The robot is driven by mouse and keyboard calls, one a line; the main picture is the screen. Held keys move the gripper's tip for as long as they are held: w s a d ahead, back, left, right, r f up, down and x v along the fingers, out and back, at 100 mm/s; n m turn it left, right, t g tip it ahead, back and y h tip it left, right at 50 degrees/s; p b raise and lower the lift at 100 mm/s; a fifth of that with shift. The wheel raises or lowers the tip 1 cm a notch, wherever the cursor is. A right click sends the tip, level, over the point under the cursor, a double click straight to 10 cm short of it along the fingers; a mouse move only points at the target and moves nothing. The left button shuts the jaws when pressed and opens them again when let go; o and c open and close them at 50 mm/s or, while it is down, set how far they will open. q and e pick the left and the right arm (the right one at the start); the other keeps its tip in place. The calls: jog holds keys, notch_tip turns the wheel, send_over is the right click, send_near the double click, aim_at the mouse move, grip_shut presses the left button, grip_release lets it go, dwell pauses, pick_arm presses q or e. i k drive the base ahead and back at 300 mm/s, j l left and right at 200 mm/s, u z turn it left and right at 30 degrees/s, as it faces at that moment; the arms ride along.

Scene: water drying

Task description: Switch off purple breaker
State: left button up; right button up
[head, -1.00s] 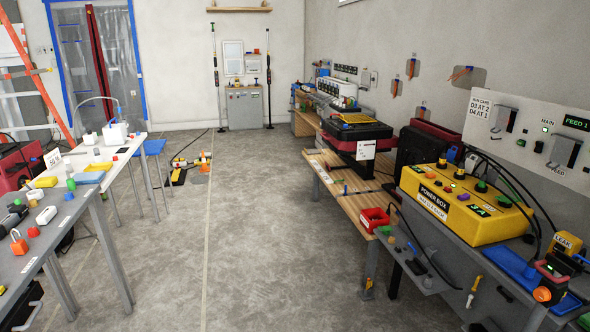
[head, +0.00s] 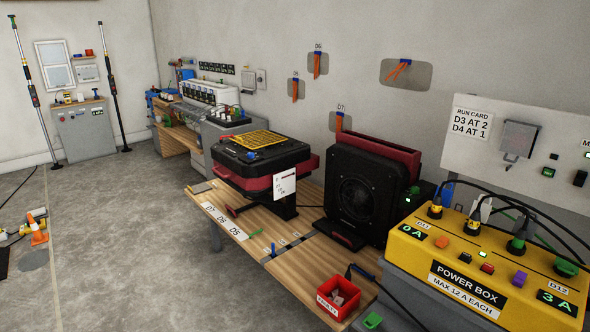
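The yellow power box (head: 460,286) stands at the right, labelled POWER BOX and MAX 12 A EACH. A small purple breaker (head: 519,278) sits on its top, right of a red one (head: 487,267). Whether the purple breaker is on or off is too small to tell. The box's left display (head: 412,232) reads 0 A and its right display (head: 556,301) reads 3 A. Several dark plugs with black or green leads are set along its back edge. Neither of my grippers shows in this view.
A red bin (head: 339,296) stands on the wooden bench (head: 238,226), with a large black fan (head: 361,193) behind it. A run card panel (head: 520,150) hangs above the box. The grey floor (head: 120,230) is mostly clear.

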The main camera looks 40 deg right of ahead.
aim_at(519, 278)
jog(key=i, duration=1.25)
jog(key=i+z, duration=0.1)
jog(key=i, duration=1.1)
jog(key=i+z, duration=0.1)
jog(key=z, duration=0.85)
jog(key=i+j+z, duration=0.1)
jog(key=z, duration=0.35)
jog(key=j+z, duration=0.15)
jog(key=z, duration=0.3)
jog(key=j+z, duration=0.1)
jog(key=z, duration=1.75)
